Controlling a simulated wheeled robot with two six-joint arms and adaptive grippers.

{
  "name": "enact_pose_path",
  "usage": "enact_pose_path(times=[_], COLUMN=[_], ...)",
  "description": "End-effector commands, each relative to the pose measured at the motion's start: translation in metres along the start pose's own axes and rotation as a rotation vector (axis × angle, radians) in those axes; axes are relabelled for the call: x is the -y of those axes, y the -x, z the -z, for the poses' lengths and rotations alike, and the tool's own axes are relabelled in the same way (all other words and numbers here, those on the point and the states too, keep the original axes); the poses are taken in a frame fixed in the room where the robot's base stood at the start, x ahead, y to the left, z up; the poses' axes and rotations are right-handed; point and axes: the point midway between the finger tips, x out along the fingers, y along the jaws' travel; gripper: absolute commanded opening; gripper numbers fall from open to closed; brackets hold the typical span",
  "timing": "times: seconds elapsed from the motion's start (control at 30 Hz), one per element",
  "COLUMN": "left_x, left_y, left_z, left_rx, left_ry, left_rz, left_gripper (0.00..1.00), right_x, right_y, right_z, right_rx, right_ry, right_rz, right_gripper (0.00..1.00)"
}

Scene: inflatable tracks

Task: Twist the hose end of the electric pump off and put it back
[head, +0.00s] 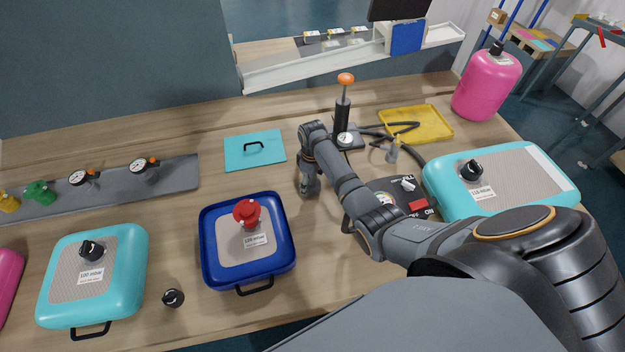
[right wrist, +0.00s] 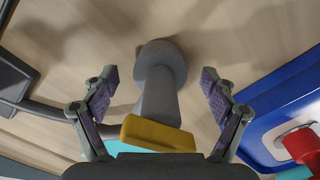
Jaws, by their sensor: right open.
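My right gripper (head: 309,190) points down at the table, left of the electric pump (head: 418,207). The pump is a dark box with a red switch and ON/OFF lettering, partly covered by my arm. In the right wrist view the gripper (right wrist: 160,95) is open. Its two fingers stand on either side of a grey hose end (right wrist: 158,95) with a round foot and a yellow bar (right wrist: 158,134), with gaps on both sides. A dark hose runs in from the left behind a finger; its join is hidden. In the head view the gripper hides this hose end. My left gripper is not in view.
A blue inflatable with a red cap (head: 246,212) lies left of the gripper. A teal plate (head: 254,150) and a hand pump (head: 343,118) stand behind. A teal inflatable (head: 520,180) lies right of the pump. A black cap (head: 173,298) lies in front.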

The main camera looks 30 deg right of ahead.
Motion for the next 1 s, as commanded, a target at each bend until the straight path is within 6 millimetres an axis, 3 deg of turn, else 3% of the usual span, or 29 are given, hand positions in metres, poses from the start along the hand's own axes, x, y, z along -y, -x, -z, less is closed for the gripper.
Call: enact_pose_path(times=[0.17, 0.4, 0.6, 1.0], left_x=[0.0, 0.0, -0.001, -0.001], left_y=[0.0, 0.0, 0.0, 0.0], left_z=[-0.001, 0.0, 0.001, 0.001], left_rx=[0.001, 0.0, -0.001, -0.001], left_ry=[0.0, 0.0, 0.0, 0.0], left_rz=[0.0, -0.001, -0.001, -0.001], left_gripper=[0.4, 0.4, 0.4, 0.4], right_x=[-0.001, -0.001, -0.001, 0.0], right_y=[0.02, 0.079, 0.112, 0.12], right_z=[0.001, 0.001, 0.0, 0.0], right_rx=[-0.004, -0.004, -0.001, 0.0], right_ry=[0.0, 0.001, 0.0, 0.0], right_rz=[-0.003, -0.003, -0.002, 0.0], right_gripper=[0.85, 0.85, 0.85, 0.85])
